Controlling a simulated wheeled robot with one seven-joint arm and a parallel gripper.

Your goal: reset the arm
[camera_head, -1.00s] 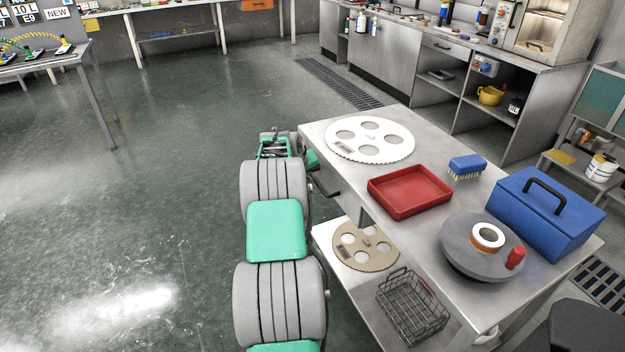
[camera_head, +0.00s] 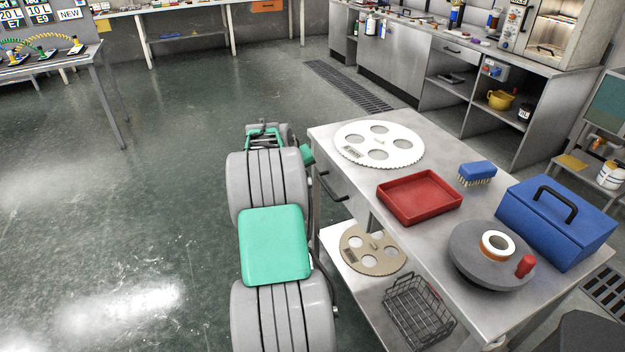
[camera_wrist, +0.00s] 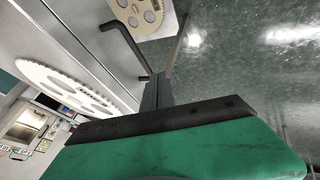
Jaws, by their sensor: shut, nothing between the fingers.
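My arm, grey and green, reaches forward along the left side of the steel table (camera_head: 440,170). My gripper (camera_head: 265,135) is at its far end, partly hidden by my own arm links in the head view. In the wrist view my gripper (camera_wrist: 157,92) shows as dark fingers held together, with nothing between them. A dark drawer handle (camera_wrist: 125,38) of the table is close beside the fingers in that view; whether they touch it I cannot tell.
On the table are a white notched disc (camera_head: 380,144), a red tray (camera_head: 420,196), a blue brush (camera_head: 477,172), a blue toolbox (camera_head: 535,228) and a grey round plate (camera_head: 470,262). The lower shelf holds a tan disc (camera_head: 360,262) and a wire basket (camera_head: 415,308). Floor on the left is clear.

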